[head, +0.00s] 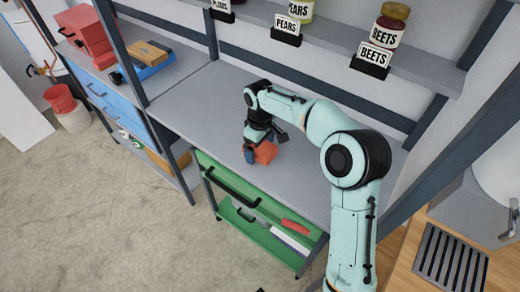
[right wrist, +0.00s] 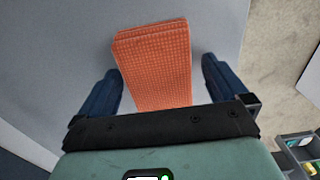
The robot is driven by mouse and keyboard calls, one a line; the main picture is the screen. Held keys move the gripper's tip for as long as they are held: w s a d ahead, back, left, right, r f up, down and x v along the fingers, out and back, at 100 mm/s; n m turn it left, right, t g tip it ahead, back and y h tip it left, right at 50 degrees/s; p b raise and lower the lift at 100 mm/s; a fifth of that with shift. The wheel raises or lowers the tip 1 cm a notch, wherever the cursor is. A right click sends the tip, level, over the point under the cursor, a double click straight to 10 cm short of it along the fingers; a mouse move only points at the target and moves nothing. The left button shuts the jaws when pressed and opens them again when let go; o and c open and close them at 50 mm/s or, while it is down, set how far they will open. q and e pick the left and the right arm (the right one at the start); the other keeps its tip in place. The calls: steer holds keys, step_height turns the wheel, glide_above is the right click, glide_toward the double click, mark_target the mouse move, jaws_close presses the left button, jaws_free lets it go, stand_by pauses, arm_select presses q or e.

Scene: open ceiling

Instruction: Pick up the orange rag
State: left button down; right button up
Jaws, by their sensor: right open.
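The orange rag (head: 265,153) is a folded, textured block on the grey worktop near its front edge. It also shows in the right wrist view (right wrist: 155,60), at the upper middle. My right gripper (head: 262,150) is over the rag in the head view. In the right wrist view its two dark blue fingers (right wrist: 160,82) are apart, one on each side of the rag's near end, with a gap on both sides. The rag's near end is partly hidden behind the gripper body. My left gripper is in neither view.
A shelf (head: 340,42) above the worktop holds labelled jars, among them a beets jar (head: 390,25). A green drawer (head: 250,195) stands below the worktop. Blue and red toolboxes (head: 85,35) are at the left. The worktop (head: 195,105) left of my arm is clear.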

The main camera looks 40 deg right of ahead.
steer(key=shift+c, duration=0.3)
steer(key=c, duration=0.9)
steer(key=shift+r, duration=0.15)
